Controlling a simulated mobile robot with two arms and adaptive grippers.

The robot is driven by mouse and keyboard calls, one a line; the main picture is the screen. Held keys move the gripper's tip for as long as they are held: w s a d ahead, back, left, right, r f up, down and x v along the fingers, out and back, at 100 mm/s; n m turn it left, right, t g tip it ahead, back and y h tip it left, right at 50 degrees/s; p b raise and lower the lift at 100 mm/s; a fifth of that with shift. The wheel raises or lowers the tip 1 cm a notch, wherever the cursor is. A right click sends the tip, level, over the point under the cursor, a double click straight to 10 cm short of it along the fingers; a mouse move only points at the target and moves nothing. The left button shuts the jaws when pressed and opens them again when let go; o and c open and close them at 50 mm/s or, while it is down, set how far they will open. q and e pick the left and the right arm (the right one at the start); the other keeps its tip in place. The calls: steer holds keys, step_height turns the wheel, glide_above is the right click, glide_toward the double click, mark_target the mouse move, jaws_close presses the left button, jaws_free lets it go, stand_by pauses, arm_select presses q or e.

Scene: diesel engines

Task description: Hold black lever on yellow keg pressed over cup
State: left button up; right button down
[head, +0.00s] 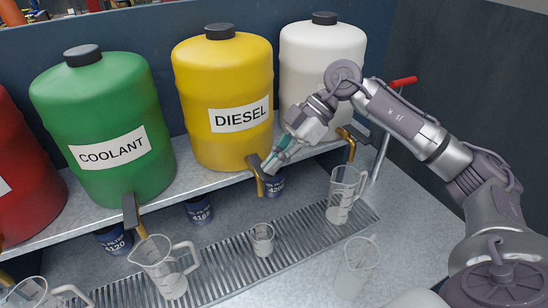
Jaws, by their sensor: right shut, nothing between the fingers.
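The yellow keg (206,80) labelled DIESEL stands on the shelf at upper middle. Its tap, with a black lever (254,162) and a brass spout, hangs at the shelf's front edge. A small clear cup (262,240) stands upright on the drip grate below the tap, slightly forward of it in the picture. My right gripper (271,166) is shut and empty, its fingertips right beside the lever at its right side. Whether they touch it, and whether the lever is pressed, I cannot tell. My left gripper is not in view.
A green COOLANT keg (105,110), a red keg (22,160) and a white keg (322,60) share the shelf (200,185). Clear measuring jugs stand on the left (165,270) and right (343,195) of the cup. Blue filter cans sit under the shelf.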

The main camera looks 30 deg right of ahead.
steer(key=shift+a+f, duration=0.1)
steer(key=f+t+b, duration=0.1)
steer(key=b, duration=0.1)
steer(key=f+n+t+b, duration=0.1)
steer(key=b, duration=0.2)
steer(key=shift+s+f+t, duration=0.1)
steer(key=shift+s+t, duration=0.2)
steer(key=shift+s, duration=0.05)
stand_by(0.5)
